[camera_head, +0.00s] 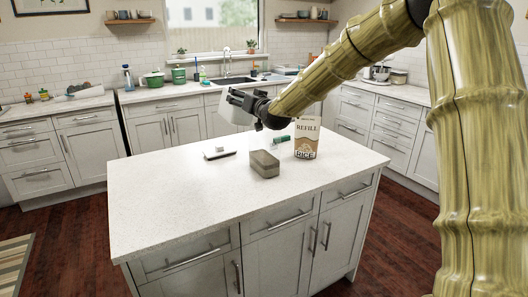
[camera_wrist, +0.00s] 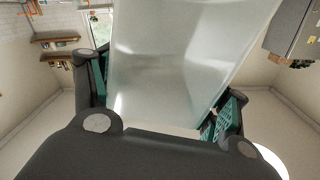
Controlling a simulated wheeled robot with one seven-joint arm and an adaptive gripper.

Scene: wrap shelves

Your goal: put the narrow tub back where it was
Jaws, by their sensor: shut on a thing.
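My gripper (camera_head: 245,100) is raised above the far side of the island and is shut on the narrow tub. In the wrist view the tub (camera_wrist: 175,60) is a pale, translucent, smooth-sided piece. It sits between the green-padded fingers of my gripper (camera_wrist: 160,98). In the head view the tub (camera_head: 232,111) is a whitish shape, partly hidden behind my gripper. It is held clear of the countertop, and I cannot tell its contents.
The white island top (camera_head: 200,195) bears a grey-brown box (camera_head: 265,163), a rice refill bag (camera_head: 307,138), a small pale flat item (camera_head: 219,154) and a small green item (camera_head: 281,139). The front left of the top is clear. Back counters hold green pots (camera_head: 154,79).

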